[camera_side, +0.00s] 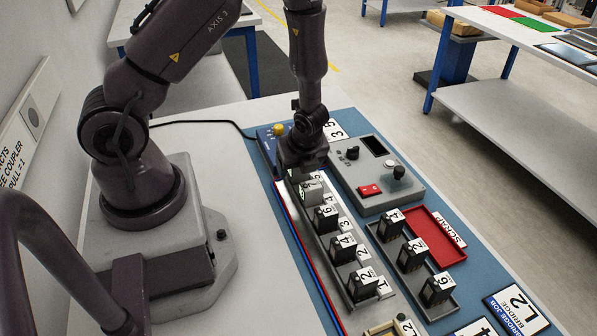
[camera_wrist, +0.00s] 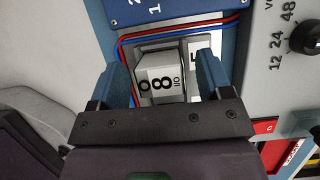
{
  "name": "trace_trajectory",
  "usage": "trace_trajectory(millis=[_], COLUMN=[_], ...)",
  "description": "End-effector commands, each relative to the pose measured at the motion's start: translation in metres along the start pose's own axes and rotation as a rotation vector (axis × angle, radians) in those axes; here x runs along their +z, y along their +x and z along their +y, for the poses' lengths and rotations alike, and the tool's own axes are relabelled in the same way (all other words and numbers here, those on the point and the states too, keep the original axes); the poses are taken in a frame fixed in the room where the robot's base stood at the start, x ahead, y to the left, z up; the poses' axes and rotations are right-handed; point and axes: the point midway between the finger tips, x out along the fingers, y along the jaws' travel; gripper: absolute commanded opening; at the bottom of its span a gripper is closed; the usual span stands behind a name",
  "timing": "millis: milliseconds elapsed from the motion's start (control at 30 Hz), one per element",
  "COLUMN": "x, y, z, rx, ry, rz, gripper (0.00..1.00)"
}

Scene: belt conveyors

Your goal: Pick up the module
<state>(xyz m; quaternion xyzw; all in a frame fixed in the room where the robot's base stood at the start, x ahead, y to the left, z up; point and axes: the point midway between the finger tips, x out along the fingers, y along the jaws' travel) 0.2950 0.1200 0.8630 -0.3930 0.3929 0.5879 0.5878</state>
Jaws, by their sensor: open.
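A module (camera_wrist: 161,82) with a white top marked 8 sits at the end of the rail. My gripper (camera_wrist: 160,68) is open, with one blue-padded finger on each side of it. A gap shows between the right finger and the module; contact on the left cannot be told. In the side view my gripper (camera_side: 303,168) points down over the far end of the rail. A pale module (camera_side: 312,189) shows just below and in front of it, partly hidden.
A grey control box (camera_side: 372,197) with knobs and a red switch stands right of the rail. A dark tray (camera_side: 416,285) holds several modules beside a red scrap tray (camera_side: 437,250). A blue box (camera_side: 265,147) stands behind. Red and blue wires (camera_side: 302,258) run along the rail's left.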

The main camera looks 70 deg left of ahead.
Motion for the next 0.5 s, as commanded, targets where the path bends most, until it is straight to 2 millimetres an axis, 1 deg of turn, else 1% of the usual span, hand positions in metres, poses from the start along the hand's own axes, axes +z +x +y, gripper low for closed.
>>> trace_trajectory(millis=[100,133,167,200,267,300,333,367,500], x=[0.0,0.0,0.0,-0.0001,-0.0001,-0.0001,-0.0001,-0.0001,0.0], y=[-0.0003,-0.0003,-0.0004,-0.0004,-0.0004,-0.0005,-0.0005,-0.0005,-0.0006], z=[-0.0002,-0.0002,-0.0002,-0.0002,-0.0002,-0.0002,-0.0002,-0.0002,-0.0002], rx=[0.0,0.0,0.0,0.0,0.0,0.0,0.0,0.0,0.0], ry=[0.0,0.0,0.0,0.0,0.0,0.0,0.0,0.0,0.0], rz=[0.0,0.0,0.0,0.0,0.0,0.0,0.0,0.0,0.0], gripper=[0.72,0.68,0.61,0.52,0.38,0.29,0.22,0.18,0.18])
